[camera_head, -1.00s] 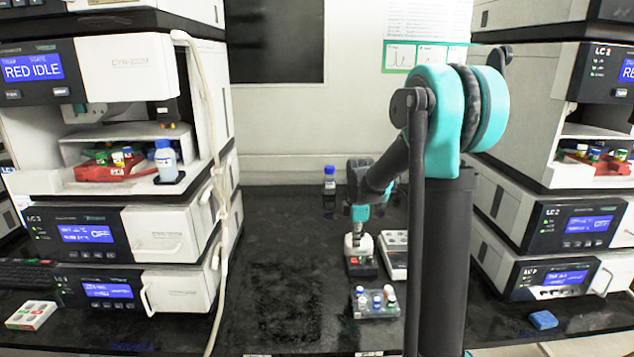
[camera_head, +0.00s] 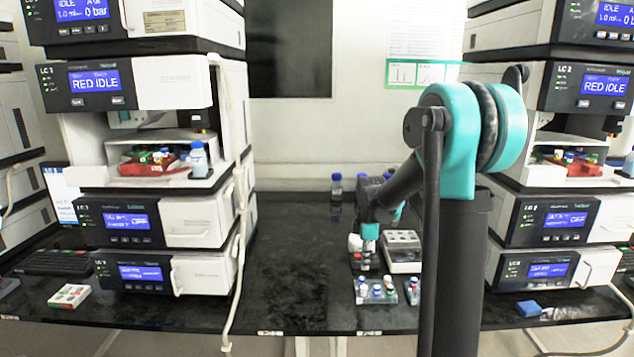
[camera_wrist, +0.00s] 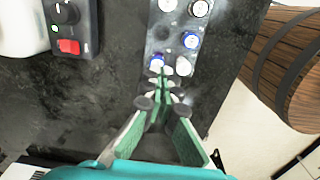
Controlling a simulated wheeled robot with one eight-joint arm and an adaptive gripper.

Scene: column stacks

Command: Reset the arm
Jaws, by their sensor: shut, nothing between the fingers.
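My gripper (camera_head: 368,246) hangs at the end of my teal and black arm over the bench, near a small device with a white top and red front. It also shows in the wrist view (camera_wrist: 160,82), its green-padded fingers shut together with nothing between them. In that view the fingertips point at a grey vial rack (camera_wrist: 170,30) with white and blue caps. The gap between tips and vials is hard to judge. In the head view the vial rack (camera_head: 376,299) stands near the bench's front edge.
Instrument stacks stand at left (camera_head: 150,210) and right (camera_head: 560,222). A white tray (camera_head: 402,262) sits behind the racks. A blue-capped bottle (camera_head: 337,184) stands at the back. The bench (camera_head: 290,270) is clear left of the racks. The wrist view shows a wooden barrel (camera_wrist: 285,65).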

